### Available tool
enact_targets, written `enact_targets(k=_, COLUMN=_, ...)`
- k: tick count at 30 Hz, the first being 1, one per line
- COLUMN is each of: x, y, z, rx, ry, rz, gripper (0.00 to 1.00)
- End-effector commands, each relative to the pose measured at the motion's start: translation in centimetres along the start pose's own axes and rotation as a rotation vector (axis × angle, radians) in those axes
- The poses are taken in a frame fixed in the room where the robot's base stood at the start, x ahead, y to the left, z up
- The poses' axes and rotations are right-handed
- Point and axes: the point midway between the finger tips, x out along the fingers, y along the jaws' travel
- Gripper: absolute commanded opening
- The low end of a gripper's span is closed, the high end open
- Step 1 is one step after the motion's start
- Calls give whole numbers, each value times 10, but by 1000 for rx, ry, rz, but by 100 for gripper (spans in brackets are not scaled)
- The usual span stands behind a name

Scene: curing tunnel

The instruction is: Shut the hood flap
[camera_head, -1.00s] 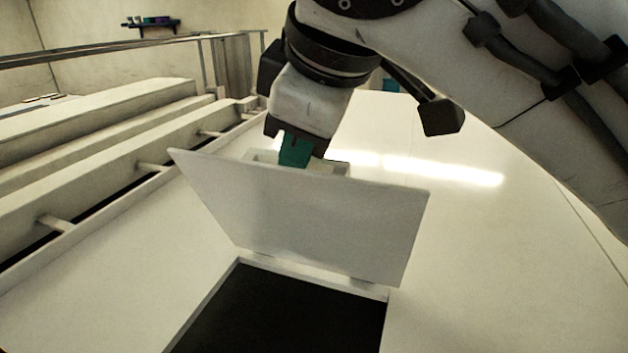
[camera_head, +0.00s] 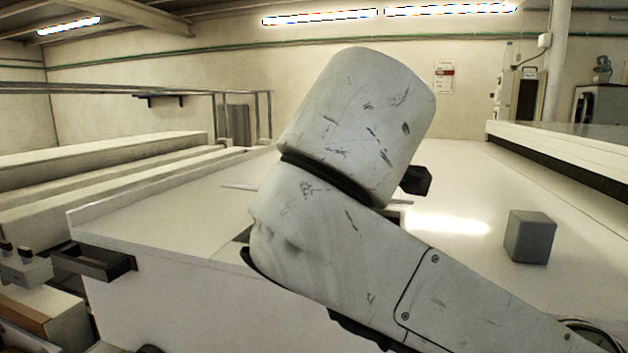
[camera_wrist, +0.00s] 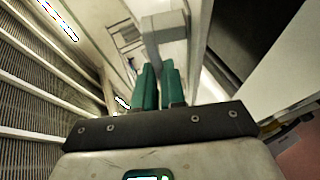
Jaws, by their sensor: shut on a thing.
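In the head view my arm hides most of the hood flap and my gripper. A thin pale strip (camera_head: 238,187) just left of the arm may be the flap's edge. A small dark patch by the arm, lower down, looks like a corner of the hood opening (camera_head: 243,236). In the wrist view my gripper (camera_wrist: 159,80) has its green fingers close together on a pale grey handle (camera_wrist: 165,27). A pale narrow panel beside the handle looks like the flap (camera_wrist: 197,48), seen nearly edge-on. The dark opening (camera_wrist: 245,40) lies to its right. The flap's exact angle cannot be told.
A grey block (camera_head: 530,237) stands on the white top to the right of my arm. Long pale beams (camera_head: 100,170) and a metal rail (camera_head: 110,88) run along the left. A dark bracket (camera_head: 95,262) juts from the white housing's front left.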

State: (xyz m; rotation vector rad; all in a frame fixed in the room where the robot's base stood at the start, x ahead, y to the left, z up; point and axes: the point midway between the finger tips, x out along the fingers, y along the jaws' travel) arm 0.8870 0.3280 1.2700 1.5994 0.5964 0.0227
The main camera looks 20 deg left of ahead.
Motion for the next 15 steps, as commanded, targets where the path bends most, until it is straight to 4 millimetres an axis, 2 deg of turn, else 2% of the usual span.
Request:
enact_targets(k=1, x=4, y=-15, z=2, rx=-11, ry=1, rz=27, gripper=0)
enact_targets(k=3, x=5, y=-23, z=2, rx=-28, ry=2, rz=66, gripper=0)
enact_targets(k=15, x=5, y=-50, z=2, rx=-42, ry=1, rz=101, gripper=0)
